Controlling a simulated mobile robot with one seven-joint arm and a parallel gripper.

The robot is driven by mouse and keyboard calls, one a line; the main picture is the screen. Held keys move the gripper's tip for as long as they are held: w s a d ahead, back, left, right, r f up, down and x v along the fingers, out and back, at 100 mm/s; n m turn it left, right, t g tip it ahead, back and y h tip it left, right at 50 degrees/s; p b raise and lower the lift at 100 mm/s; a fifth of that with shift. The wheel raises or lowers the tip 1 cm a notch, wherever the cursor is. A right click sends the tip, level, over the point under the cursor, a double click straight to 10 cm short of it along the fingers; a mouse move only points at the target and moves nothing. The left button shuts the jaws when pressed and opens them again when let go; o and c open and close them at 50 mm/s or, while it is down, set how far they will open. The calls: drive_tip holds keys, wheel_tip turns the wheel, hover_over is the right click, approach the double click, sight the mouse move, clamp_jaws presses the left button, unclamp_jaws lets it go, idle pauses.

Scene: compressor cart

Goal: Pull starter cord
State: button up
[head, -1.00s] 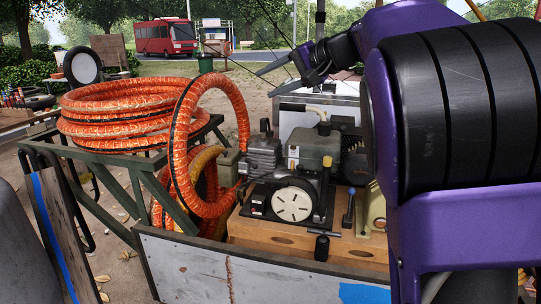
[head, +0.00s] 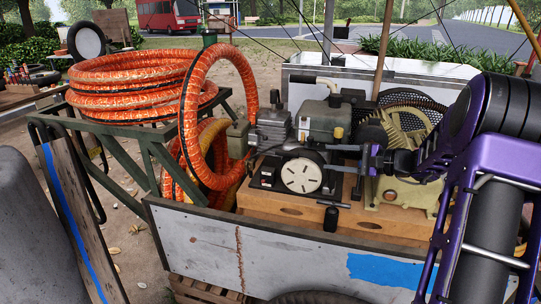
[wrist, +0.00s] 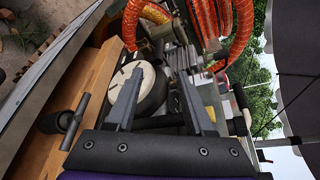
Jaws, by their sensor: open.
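The compressor's small engine (head: 322,122) sits on a wooden deck in the cart. A round white disc with dark holes (head: 303,173) is on its front, and it shows partly behind a finger in the wrist view (wrist: 150,88). My gripper (head: 330,157) is open, its fingers pointing left beside the engine, just right of the disc. It also shows open in the wrist view (wrist: 157,75), with nothing clearly held between the fingers. A dark T-shaped handle (wrist: 78,112) stands off to the left in the wrist view. I cannot make out the cord itself.
The cart's grey side wall (head: 225,243) runs in front of the engine. An orange hose loop (head: 188,125) hangs close on the engine's left, with more coils (head: 130,108) on a green frame. A toothed tan wheel (head: 405,125) stands behind my gripper.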

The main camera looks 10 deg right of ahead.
sight(290, 154)
drive_tip(key=b+x, duration=0.1)
drive_tip(key=x, duration=1.6)
drive_tip(key=shift+f, duration=0.1)
clamp_jaws()
idle(1.0)
